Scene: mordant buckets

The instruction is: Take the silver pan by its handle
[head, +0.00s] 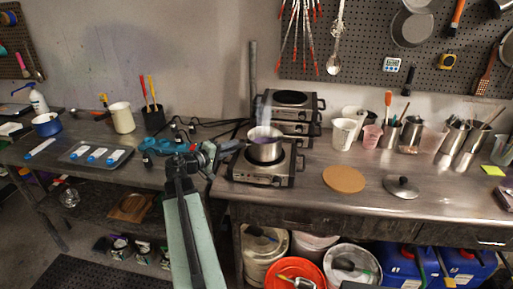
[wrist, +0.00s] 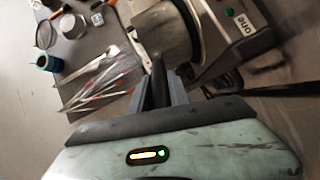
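The silver pan (head: 265,148) stands on the front hot plate in the head view, with steam over it. Its dark handle (head: 230,146) points left toward my gripper (head: 211,158). In the wrist view the pan (wrist: 158,28) is at the top and its handle (wrist: 158,82) runs down between the two fingers of my gripper (wrist: 160,88). The fingers look open, one on each side of the handle. Whether either finger touches it I cannot tell. The handle's near end is hidden low between the fingers.
The hot plate (head: 262,176) sits at the counter's left edge; another (head: 290,104) stands behind it. A round cork mat (head: 344,179) and a lid (head: 401,187) lie to the right. Blue goggles (head: 160,146) and cables lie on the left table. A pegboard hangs behind.

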